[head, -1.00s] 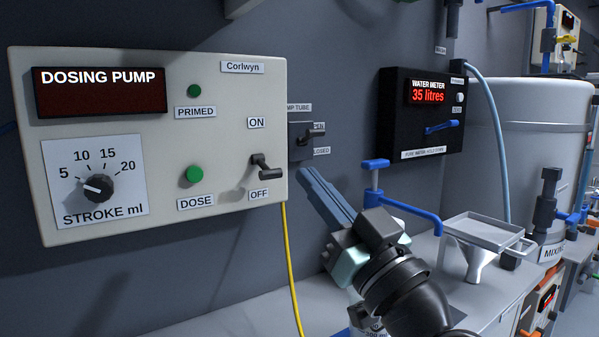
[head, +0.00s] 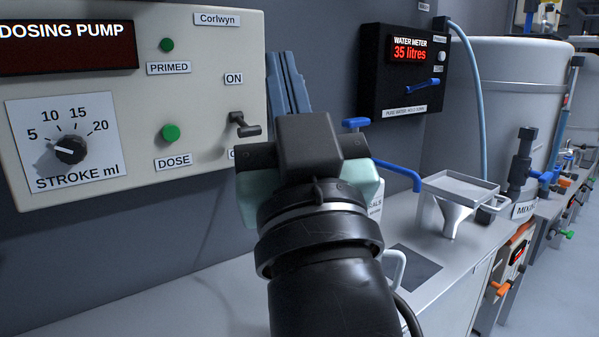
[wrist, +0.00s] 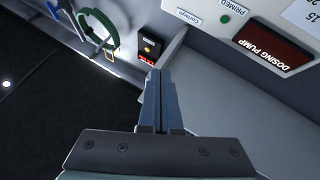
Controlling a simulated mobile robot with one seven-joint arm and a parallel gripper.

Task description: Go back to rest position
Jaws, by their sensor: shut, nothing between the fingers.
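My gripper (head: 287,84) is in the middle of the head view, with its two blue fingers together and pointing up and away. It is in front of the wall, just right of the dosing pump box (head: 215,75), and nothing shows between the fingers. My wrist hides part of the OFF label and part of the bench behind it. In the wrist view my gripper (wrist: 160,100) is also closed and empty. The dosing pump's dark display (wrist: 272,42) shows upside down at the top right there.
A black water meter (head: 405,75) reading 35 litres hangs right of the gripper. A blue tap (head: 400,172) and a metal funnel tray (head: 460,188) stand on the bench. A large grey tank (head: 510,100) is at the back right. The bench front left (head: 190,305) is clear.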

